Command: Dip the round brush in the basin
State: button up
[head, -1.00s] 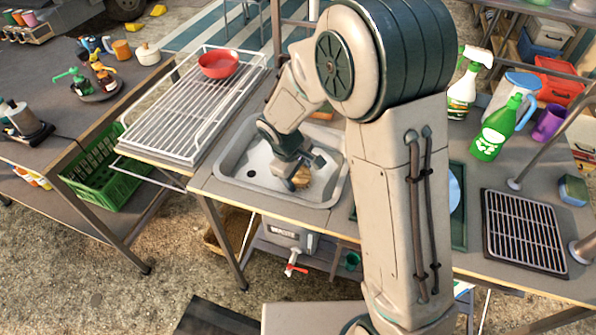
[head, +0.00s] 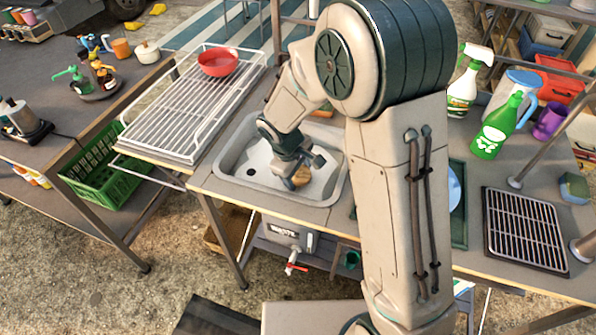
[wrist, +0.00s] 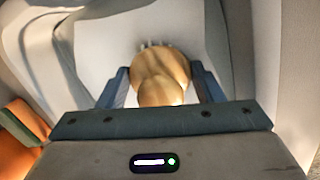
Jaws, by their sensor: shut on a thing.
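The basin (head: 232,168) is a pale sink set into the middle table, with a dark drain hole at its left. My gripper (head: 297,180) reaches down into the right part of the basin. It is shut on the round brush (head: 302,174), of which a tan rounded part shows. In the wrist view the brush (wrist: 160,72) sits between the two blue-grey fingers of my gripper (wrist: 163,90), with pale bristle tips just showing beyond it. The pale basin (wrist: 105,40) lies behind. Whether the bristles touch the basin floor is hidden.
A white wire rack (head: 180,120) with a red bowl (head: 218,62) stands left of the basin. Right of my arm are a spray bottle (head: 464,88), a green bottle (head: 494,128), a dark grille (head: 524,230) and a sponge (head: 574,188).

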dwell(0.3)
notch_tip(320, 180, up, 13)
jog(key=p, duration=0.9)
jog(key=shift+s, duration=0.1)
dwell(0.9)
